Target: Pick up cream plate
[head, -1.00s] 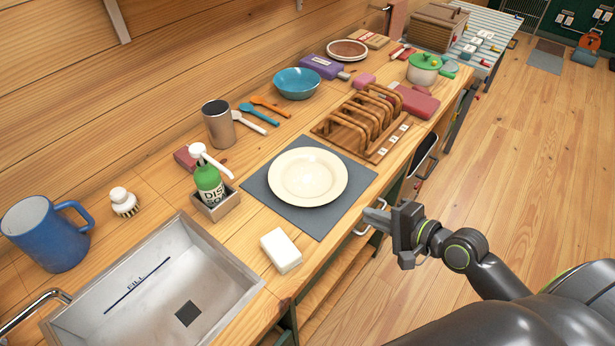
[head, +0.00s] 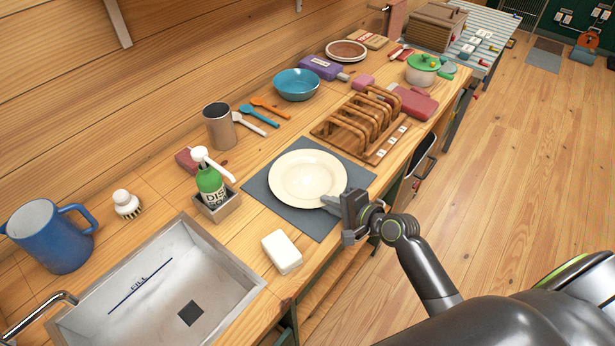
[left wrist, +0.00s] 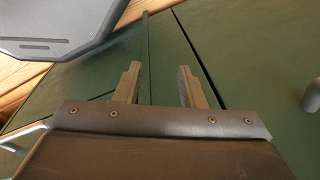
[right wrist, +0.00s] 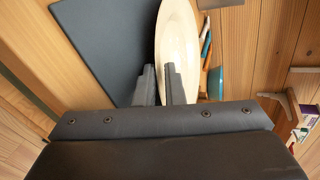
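The cream plate (head: 300,172) lies flat on the grey mat (head: 265,188) on the wooden counter. My right gripper (head: 330,203) is at the plate's near right rim. In the right wrist view the plate (right wrist: 178,35) runs down to the fingertips (right wrist: 161,70). A small gap shows between these fingers, with the rim at it; firm contact cannot be made out. My left gripper is out of the head view. In the left wrist view its fingers (left wrist: 158,80) are wide apart and empty, in front of a green surface.
A wooden rack (head: 362,125) stands just behind the plate to the right. A green soap bottle (head: 210,187) in a holder is to its left, and a white block (head: 282,251) lies nearer the sink (head: 155,285). A blue bowl (head: 296,84) and utensils lie behind.

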